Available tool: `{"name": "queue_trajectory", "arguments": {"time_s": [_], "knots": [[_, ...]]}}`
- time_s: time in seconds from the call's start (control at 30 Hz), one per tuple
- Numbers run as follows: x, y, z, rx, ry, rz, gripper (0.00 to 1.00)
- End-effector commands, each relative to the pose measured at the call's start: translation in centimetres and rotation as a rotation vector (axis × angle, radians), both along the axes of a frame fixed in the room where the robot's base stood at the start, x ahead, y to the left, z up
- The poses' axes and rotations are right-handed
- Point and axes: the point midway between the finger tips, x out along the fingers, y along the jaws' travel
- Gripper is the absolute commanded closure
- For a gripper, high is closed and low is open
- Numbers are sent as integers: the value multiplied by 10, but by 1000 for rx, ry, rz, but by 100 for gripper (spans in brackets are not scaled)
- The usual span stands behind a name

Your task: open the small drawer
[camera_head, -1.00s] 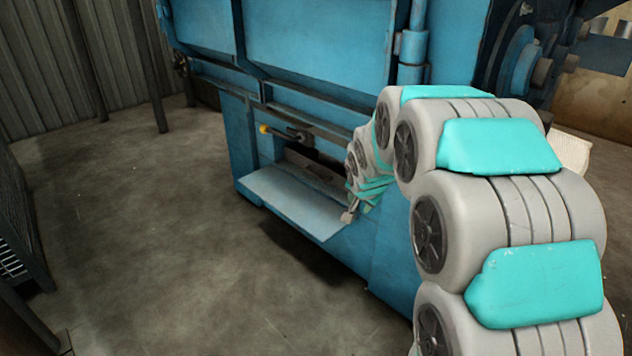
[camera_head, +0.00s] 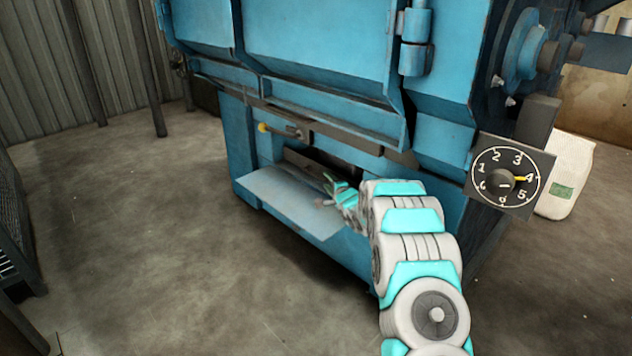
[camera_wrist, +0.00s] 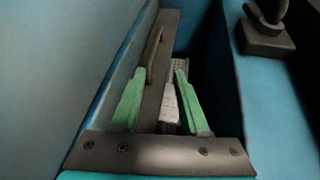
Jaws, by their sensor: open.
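The blue machine (camera_head: 310,55) has a low front opening with a blue shelf or flap (camera_head: 285,205) sticking out below it. A dark grey bar (camera_head: 318,167) lies in the opening; I cannot tell for sure whether it is the small drawer's front. In the wrist view, a dark grey strip (camera_wrist: 152,95) carries a slim brownish handle (camera_wrist: 153,48). My gripper (camera_head: 338,188) is over the right part of the shelf, near the opening. In the wrist view its green fingers (camera_wrist: 158,85) are apart, with the handle just beyond them. I see nothing held. My arm partly hides the opening's right end.
A dark block (camera_wrist: 264,38) stands at the upper right in the wrist view.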

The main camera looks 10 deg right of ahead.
Motion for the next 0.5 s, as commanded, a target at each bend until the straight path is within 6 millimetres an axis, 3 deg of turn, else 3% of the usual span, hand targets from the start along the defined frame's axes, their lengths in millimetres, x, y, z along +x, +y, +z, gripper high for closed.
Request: {"name": "queue_trajectory", "arguments": {"time_s": [0.13,0.5], "knots": [[8,7,-21,103,-47,27,55],[23,14,-26,163,-78,47,55]]}}
